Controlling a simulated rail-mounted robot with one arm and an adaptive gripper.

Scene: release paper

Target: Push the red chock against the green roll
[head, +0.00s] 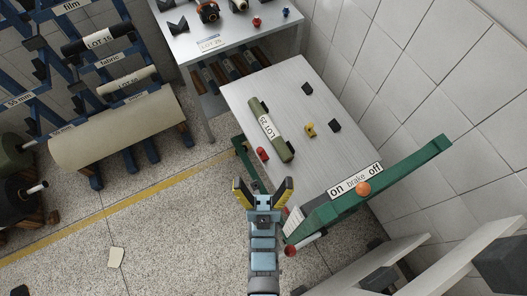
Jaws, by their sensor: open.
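The green roll (278,145), with a white label reading LOT 25, lies slantwise on the pale table (237,92). The red chock (262,154) sits on the table by the roll's lower left side, near its near end. A narrow gap seems to show between them, but the view is too small to be sure. My gripper (263,183) is open and empty, its yellow-and-black fingers spread below the red chock in the picture, apart from chock and roll. Its height above the table is hard to tell.
A yellow object (310,129) and dark blocks (334,126) lie right of the roll. A green brake bar (414,160) with an orange knob (363,189) runs along the table's near right side. A loaded roll rack (120,130) stands at left.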

